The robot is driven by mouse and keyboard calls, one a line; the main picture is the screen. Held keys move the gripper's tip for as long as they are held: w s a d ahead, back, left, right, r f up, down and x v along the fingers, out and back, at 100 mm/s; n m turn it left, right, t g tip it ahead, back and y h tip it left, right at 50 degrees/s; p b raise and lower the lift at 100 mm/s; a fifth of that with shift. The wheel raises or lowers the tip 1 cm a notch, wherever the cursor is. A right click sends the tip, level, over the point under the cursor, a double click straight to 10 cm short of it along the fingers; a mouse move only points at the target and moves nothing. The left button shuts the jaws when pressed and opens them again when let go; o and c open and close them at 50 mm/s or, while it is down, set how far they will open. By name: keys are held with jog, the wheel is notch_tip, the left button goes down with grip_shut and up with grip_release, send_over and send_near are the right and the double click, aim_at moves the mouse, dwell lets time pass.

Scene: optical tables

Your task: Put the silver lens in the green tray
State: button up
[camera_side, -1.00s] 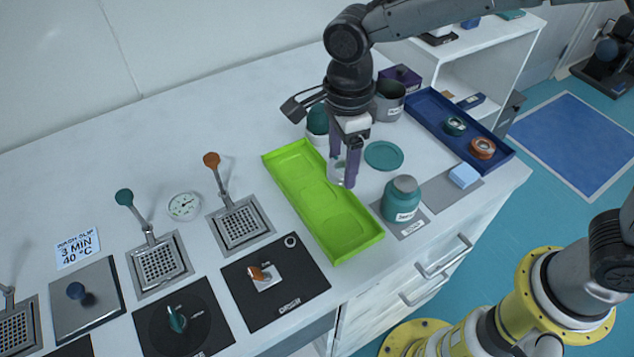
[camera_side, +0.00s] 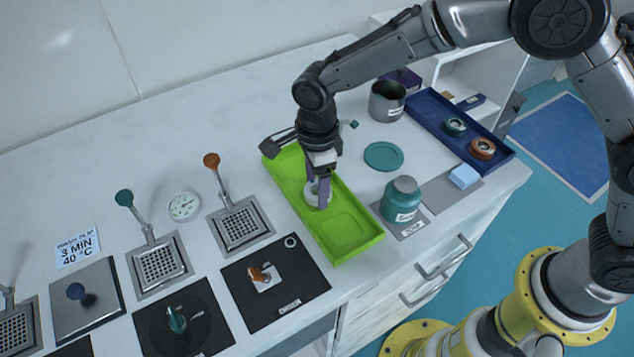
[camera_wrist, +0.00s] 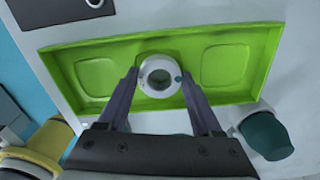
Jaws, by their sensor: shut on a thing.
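The green tray (camera_side: 350,236) lies on the white worktop in the middle of the side view. It also spans the wrist view (camera_wrist: 225,66). The silver lens (camera_wrist: 160,78), a pale ring with a dark centre, is between my fingertips over the middle of the tray. In the side view the lens (camera_side: 312,190) is low within the tray's outline, partly hidden by a finger. I cannot tell whether it touches the tray floor. My gripper (camera_side: 318,198) points down and is shut on the lens.
A teal jar (camera_side: 402,200) and a flat teal disc (camera_side: 384,156) stand right of the tray. A blue tray (camera_side: 436,112) with a teal and an orange ring is farther right. A lever with an orange knob (camera_side: 211,160) rises to the left. A grey pot (camera_side: 387,101) stands behind.

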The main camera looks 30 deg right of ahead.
jog(key=shift+f, duration=0.2)
jog(key=o, duration=1.4)
jog(key=shift+r, duration=0.15)
notch_tip(320, 180, up, 12)
jog(key=shift+r, duration=0.1)
